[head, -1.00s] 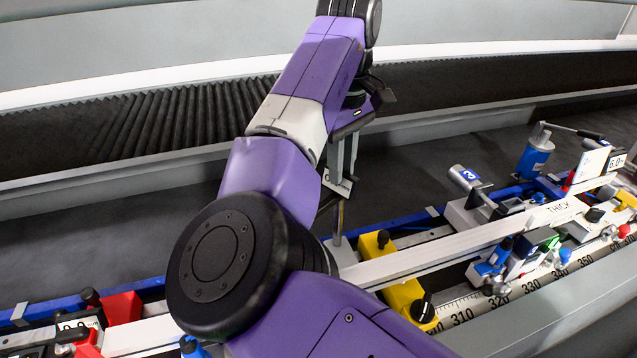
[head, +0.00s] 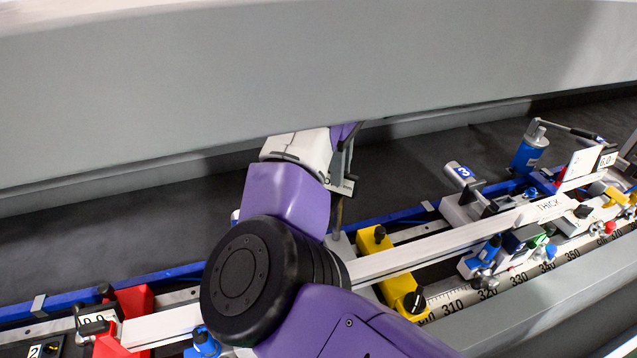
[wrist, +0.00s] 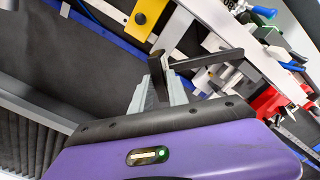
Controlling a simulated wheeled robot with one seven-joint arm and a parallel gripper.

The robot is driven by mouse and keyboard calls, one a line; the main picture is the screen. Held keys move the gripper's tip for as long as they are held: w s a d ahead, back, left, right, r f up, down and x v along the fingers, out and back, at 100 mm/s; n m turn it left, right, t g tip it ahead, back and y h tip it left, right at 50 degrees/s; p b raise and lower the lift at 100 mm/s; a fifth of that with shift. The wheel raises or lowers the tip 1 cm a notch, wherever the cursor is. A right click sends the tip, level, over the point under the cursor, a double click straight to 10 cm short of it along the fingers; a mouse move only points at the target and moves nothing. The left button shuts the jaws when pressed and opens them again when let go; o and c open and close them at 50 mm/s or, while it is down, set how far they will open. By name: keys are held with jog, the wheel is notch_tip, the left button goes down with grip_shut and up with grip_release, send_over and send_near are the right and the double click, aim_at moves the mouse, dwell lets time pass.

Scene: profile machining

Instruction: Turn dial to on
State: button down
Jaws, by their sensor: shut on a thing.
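I cannot tell for sure which part is the dial. A black knob with a light mark (head: 415,301) sits on the near end of a yellow block (head: 396,288). A dark box labelled "2" (head: 45,350) is cut off at the lower left corner. My gripper (head: 339,200) is beyond the white beam, left of the yellow block, partly hidden by my arm and a grey panel.
A large grey panel (head: 220,85) crosses the upper view. A white beam (head: 430,250) and a blue rail (head: 170,277) run across. A red block (head: 135,300) is at left. The dark floor (head: 90,235) behind the rail is clear.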

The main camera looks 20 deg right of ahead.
jog(key=shift+r+n+p, duration=0.15)
jog(key=shift+n+p, duration=0.35)
jog(key=shift+p, duration=0.5)
jog(key=shift+n, duration=1.8)
jog(key=n, duration=0.4)
jog(key=c, duration=1.3)
grip_release()
jog(key=shift+r, duration=3.35)
